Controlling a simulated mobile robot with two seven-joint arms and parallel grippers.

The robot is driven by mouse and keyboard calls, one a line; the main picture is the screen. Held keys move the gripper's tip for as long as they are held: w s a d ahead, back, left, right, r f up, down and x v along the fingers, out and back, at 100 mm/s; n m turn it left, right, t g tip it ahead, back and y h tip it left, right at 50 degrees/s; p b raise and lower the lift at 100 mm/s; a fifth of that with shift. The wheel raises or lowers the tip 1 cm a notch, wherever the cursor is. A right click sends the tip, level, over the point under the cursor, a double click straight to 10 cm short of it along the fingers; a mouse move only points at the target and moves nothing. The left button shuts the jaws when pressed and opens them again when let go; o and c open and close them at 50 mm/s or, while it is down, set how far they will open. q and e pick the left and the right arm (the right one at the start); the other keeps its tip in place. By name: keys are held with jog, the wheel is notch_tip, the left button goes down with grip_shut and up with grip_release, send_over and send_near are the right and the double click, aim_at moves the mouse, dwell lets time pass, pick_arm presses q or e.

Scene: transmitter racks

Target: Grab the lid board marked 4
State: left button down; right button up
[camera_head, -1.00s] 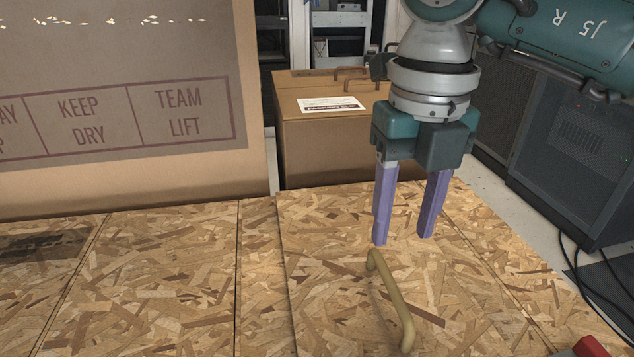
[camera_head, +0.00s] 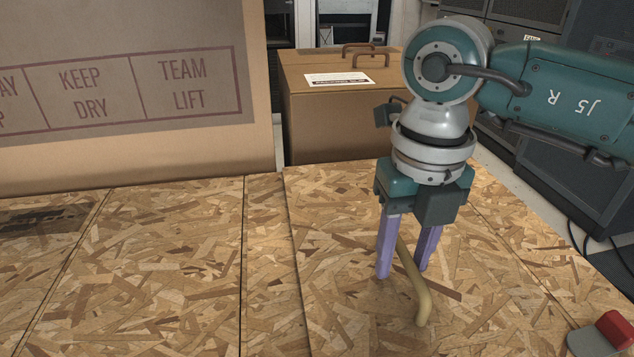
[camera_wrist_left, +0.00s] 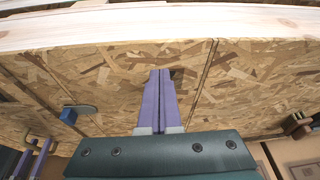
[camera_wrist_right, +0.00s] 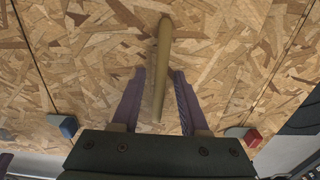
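A speckled wood-strand lid board (camera_head: 350,330) lies flat in the head view, its left edge slightly raised over the neighbouring boards. A beige bar handle (camera_head: 420,295) stands on it. No number 4 is readable on it. My right gripper (camera_head: 403,274) points down over the handle with its purple fingers apart. In the right wrist view the handle (camera_wrist_right: 161,70) runs between the two open fingers, and I see no clear contact. My left gripper (camera_wrist_left: 160,73) shows only in the left wrist view, fingers together and empty, over strand board.
A large printed carton (camera_head: 120,90) stands at the back left. A smaller carton (camera_head: 335,120) with brown handles is behind the boards. A red and grey block (camera_head: 612,330) sits at the right edge. Dark racks (camera_head: 550,180) stand at the right.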

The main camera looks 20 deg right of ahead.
grip_shut()
dwell(1.2)
